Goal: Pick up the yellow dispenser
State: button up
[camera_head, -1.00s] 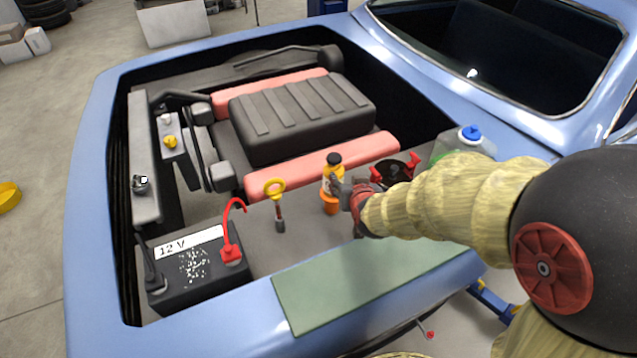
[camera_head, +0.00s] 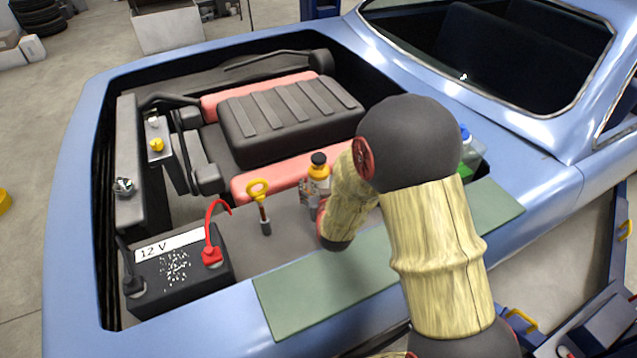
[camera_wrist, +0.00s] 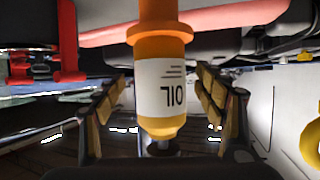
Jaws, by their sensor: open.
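The yellow dispenser (camera_head: 318,170) is an orange-yellow bottle with a dark cap and a white label, standing in the engine bay. In the wrist view it shows upside down, with "OIL" on the label (camera_wrist: 160,88). My gripper (camera_wrist: 161,98) is open, with one finger on each side of the bottle. A gap shows between the bottle and each finger. In the head view my gripper (camera_head: 313,189) is at the bottle, and my arm hides part of the bottle's right and lower side.
A yellow-ringed dipstick (camera_head: 261,206) stands just left of the bottle. The 12 V battery (camera_head: 180,272) with a red clamp is further left. A red bracket (camera_wrist: 68,45) shows in the wrist view. A green mat (camera_head: 335,290) lies on the fender in front.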

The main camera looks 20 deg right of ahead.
jog(key=shift+x, duration=1.2)
jog(key=shift+c, duration=1.4)
jog(key=c, duration=1.3)
jog(key=shift+r, duration=0.1)
jog(key=shift+c, duration=1.2)
